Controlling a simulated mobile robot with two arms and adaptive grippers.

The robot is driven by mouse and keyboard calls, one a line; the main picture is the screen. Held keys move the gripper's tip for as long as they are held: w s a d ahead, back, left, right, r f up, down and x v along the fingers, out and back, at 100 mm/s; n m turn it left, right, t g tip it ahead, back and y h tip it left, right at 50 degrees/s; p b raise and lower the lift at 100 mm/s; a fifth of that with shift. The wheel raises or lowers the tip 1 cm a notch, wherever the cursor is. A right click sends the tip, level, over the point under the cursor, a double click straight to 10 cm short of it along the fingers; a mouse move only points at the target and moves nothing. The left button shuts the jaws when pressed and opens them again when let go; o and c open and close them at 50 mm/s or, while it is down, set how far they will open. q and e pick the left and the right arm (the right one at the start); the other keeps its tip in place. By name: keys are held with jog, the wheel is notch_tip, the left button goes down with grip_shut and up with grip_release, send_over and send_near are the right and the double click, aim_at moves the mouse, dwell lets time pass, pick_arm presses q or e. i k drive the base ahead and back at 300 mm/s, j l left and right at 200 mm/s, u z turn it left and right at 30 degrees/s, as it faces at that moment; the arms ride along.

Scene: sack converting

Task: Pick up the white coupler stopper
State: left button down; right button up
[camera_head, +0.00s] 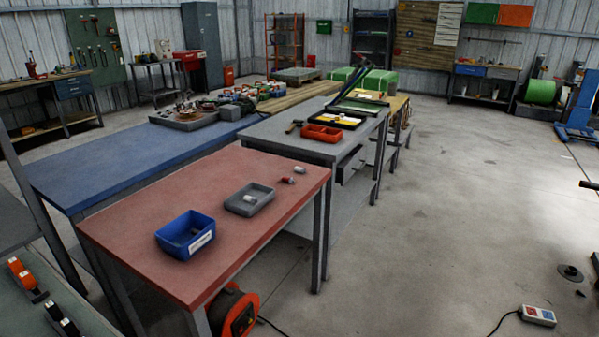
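Several small pieces that could be coupler stoppers are on the red-topped table (150,222). A pale, whitish piece (300,170) lies near the table's far right corner. A red and white piece (287,180) lies just in front of it, to the left. Another small whitish piece (249,198) sits inside a shallow grey tray (266,203). They are too small to tell which is the white coupler stopper. Neither of my grippers can be made out in the view.
A blue bin (204,247) with a white label and dark contents stands on the red table, left of the tray. A blue-topped bench (100,175) and a grey bench (270,128) adjoin behind. An orange cable reel (243,312) is underneath. Open concrete floor (430,220) lies right.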

aim_at(302, 170)
jog(key=i+l+u, duration=0.15)
jog(key=l, duration=0.2)
jog(key=i+l+u, duration=0.1)
jog(key=l, duration=0.25)
jog(key=i+l+u, duration=0.15)
jog(key=l, duration=0.2)
jog(key=l+u, duration=0.1)
jog(key=l, duration=0.3)
jog(key=i, duration=0.05)
